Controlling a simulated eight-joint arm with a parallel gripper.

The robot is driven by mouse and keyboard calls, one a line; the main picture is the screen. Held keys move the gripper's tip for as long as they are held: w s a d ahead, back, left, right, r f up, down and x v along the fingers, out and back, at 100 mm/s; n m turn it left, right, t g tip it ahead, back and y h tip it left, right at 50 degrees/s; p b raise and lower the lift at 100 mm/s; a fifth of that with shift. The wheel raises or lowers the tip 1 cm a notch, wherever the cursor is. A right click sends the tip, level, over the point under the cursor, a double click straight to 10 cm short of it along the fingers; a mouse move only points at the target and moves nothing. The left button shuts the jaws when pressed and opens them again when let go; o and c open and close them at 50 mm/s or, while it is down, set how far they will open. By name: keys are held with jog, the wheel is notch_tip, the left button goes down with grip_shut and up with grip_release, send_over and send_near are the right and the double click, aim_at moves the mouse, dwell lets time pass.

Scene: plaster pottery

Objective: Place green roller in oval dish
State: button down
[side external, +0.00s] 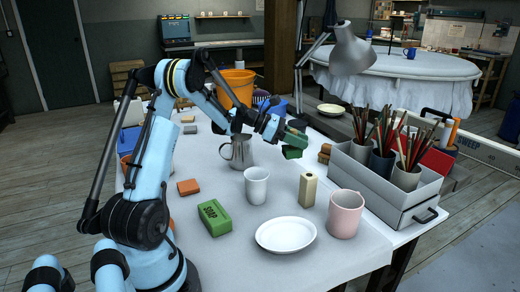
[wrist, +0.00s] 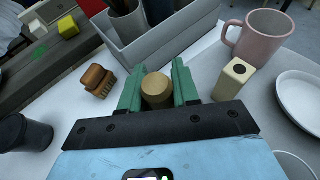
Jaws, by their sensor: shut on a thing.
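My gripper (side external: 294,143) is above the table near the grey crate, well behind the oval dish. In the wrist view its green fingers (wrist: 158,86) are shut on a short cylinder, which I take for the roller (wrist: 157,90). It shows a round tan end; the fingers hide much of its sides, so I cannot tell if its body is green. The oval dish (side external: 286,235) is white, shallow and empty, and lies at the front of the table. Part of it shows at the right edge of the wrist view (wrist: 302,92).
A pink mug (side external: 345,214), a cream block (side external: 307,190) and a white cup (side external: 257,186) stand around the dish. A green soap box (side external: 214,217) lies left of it. A metal pitcher (side external: 238,152), a wooden brush (wrist: 97,80) and the grey crate (side external: 375,185) are near my gripper.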

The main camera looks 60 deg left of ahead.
jog(key=s+d+r+m+g+h, duration=0.1)
jog(key=s+d+r+m+h, duration=0.15)
jog(key=d, duration=0.65)
jog(key=s+d+r+m+g+h, duration=0.1)
jog(key=s+d+r, duration=0.2)
jog(key=d, duration=0.6)
jog(key=s+d+m+g+h, duration=0.2)
jog(key=s+d+m+g, duration=0.15)
jog(key=s+d, duration=0.95)
send_over(302, 239)
notch_tip(302, 239, down, 7)
jog(key=shift+g+y, duration=0.25)
jog(key=shift+f, duration=2.2)
jog(key=shift+f, duration=0.2)
jog(key=shift+f, duration=0.35)
